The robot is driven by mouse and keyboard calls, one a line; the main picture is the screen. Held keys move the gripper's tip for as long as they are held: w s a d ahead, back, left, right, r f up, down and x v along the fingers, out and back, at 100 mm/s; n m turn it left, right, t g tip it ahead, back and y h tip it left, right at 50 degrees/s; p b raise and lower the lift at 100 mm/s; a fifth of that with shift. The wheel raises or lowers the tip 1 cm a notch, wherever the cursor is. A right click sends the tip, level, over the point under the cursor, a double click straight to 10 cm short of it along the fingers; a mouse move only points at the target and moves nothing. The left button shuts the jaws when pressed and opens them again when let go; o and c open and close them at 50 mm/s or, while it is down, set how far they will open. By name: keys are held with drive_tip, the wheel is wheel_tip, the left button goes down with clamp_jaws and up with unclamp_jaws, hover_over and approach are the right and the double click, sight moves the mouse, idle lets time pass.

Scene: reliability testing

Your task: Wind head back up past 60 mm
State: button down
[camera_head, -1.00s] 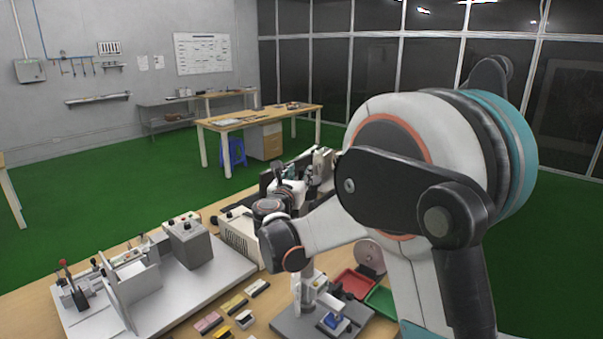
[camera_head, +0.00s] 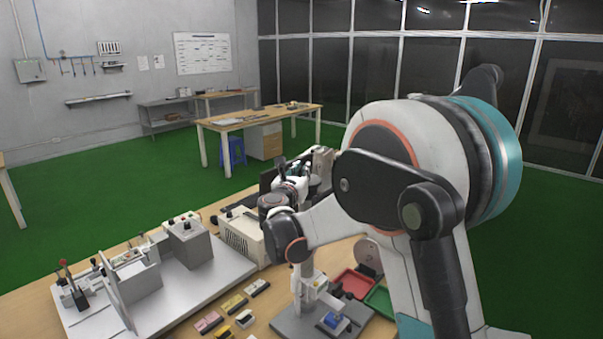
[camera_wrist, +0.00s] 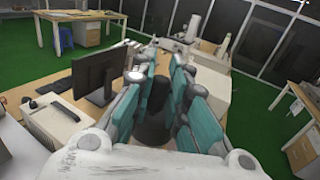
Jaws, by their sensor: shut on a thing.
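My gripper (camera_head: 297,170) is at the back of the bench in the head view. In the wrist view its teal-padded fingers (camera_wrist: 158,82) are closed around a dark, roughly cylindrical piece (camera_wrist: 156,98). Most of that piece is hidden between the fingers, so I cannot tell whether it is a handle or knob. Beyond the fingertips stands a light grey machine (camera_wrist: 187,40), which also shows behind my gripper in the head view (camera_head: 321,160). I cannot make out a head height or any millimetre reading.
A dark monitor (camera_wrist: 100,72) stands left of my fingers, and a pale box (camera_head: 241,232) is beside my wrist. A small stand with a blue part (camera_head: 333,321), a red tray (camera_head: 354,283) and a green tray (camera_head: 380,300) are at the front. A grey-plate fixture fills the left.

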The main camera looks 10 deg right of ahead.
drive_tip(key=shift+s+d+y, duration=0.1)
drive_tip(key=shift+y, duration=0.2)
